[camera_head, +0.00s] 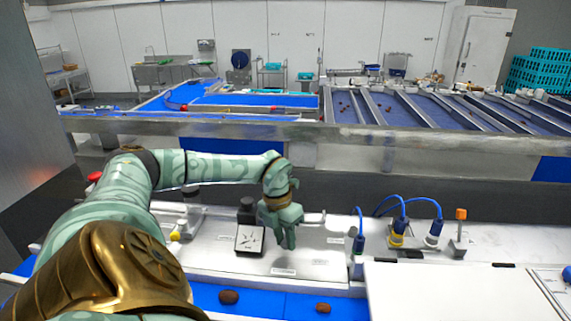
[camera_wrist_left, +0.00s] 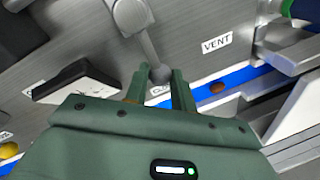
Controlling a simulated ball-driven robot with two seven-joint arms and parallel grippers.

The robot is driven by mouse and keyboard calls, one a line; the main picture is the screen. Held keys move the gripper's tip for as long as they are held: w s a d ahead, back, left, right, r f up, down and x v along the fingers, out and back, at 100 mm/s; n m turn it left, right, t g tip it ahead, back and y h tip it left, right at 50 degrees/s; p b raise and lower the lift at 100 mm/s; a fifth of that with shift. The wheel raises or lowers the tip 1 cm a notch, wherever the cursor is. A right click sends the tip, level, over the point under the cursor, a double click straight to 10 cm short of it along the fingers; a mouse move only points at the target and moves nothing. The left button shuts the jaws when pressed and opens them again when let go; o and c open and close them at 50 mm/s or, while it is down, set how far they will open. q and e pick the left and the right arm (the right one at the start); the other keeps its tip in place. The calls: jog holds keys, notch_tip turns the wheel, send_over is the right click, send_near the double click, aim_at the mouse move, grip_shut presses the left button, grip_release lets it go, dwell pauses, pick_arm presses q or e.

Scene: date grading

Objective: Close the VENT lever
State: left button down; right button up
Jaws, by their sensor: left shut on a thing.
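My left gripper (camera_head: 287,239) reaches down over the white panel. Its two fingers also show in the left wrist view (camera_wrist_left: 160,80), closed around the grey ball knob of a metal lever (camera_wrist_left: 145,42). The lever's arm runs from a round pivot at the top of that view down to the fingers. A white VENT label (camera_wrist_left: 217,43) is on the panel to the right of the lever. Another label behind the fingers is mostly hidden. In the head view my gripper hides most of the lever. My right gripper is not in view.
Blue-capped fittings with cables (camera_head: 397,232) and an orange-topped switch (camera_head: 460,225) stand to the right. Brown dates (camera_head: 229,297) lie on the blue belt (camera_head: 270,303) in front. Conveyors fill the background.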

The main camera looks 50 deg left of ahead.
pick_arm(q)
jog(key=shift+w+a+r, duration=0.15)
jog(key=shift+r, duration=0.05)
jog(key=c, duration=1.2)
grip_release()
jog(key=shift+f, duration=0.15)
jog(key=a+r, duration=0.1)
jog(key=r, duration=0.4)
jog(key=a+r, duration=0.1)
jog(key=r, duration=0.4)
jog(key=s+a+r, duration=0.1)
jog(key=r, duration=0.5)
jog(key=shift+w, duration=0.1)
